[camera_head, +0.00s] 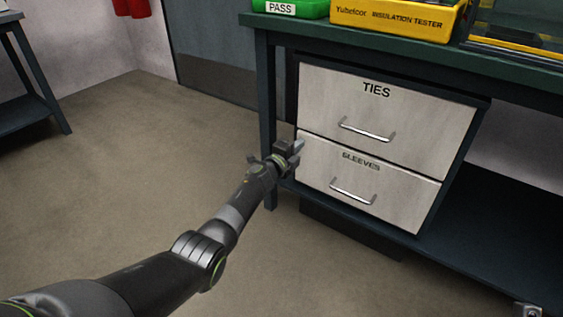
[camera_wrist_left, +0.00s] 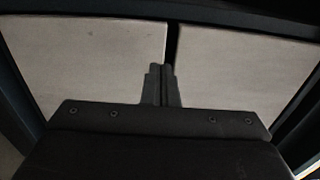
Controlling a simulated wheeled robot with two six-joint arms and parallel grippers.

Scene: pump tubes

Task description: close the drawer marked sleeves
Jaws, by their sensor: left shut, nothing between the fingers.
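The sleeves drawer (camera_head: 386,195) is the lower of two pale fronts under the bench, with a bar handle (camera_head: 353,191). Its front looks about level with the ties drawer (camera_head: 415,115) above it. My left gripper (camera_head: 298,146) is shut and empty at the left edge of the fronts, near the seam between the two drawers. In the left wrist view the shut fingers (camera_wrist_left: 161,84) point at two pale panels with a dark gap between them. Contact with a front cannot be told. A small grey part at the bottom right edge may be my right gripper (camera_head: 527,311).
The green bench top (camera_head: 400,47) overhangs the drawers and carries a green PASS bin (camera_head: 290,8) and a yellow tester case (camera_head: 398,18). A dark bench leg (camera_head: 266,100) stands just left of the drawers. A lower shelf (camera_head: 500,225) lies at right. The floor at left is clear.

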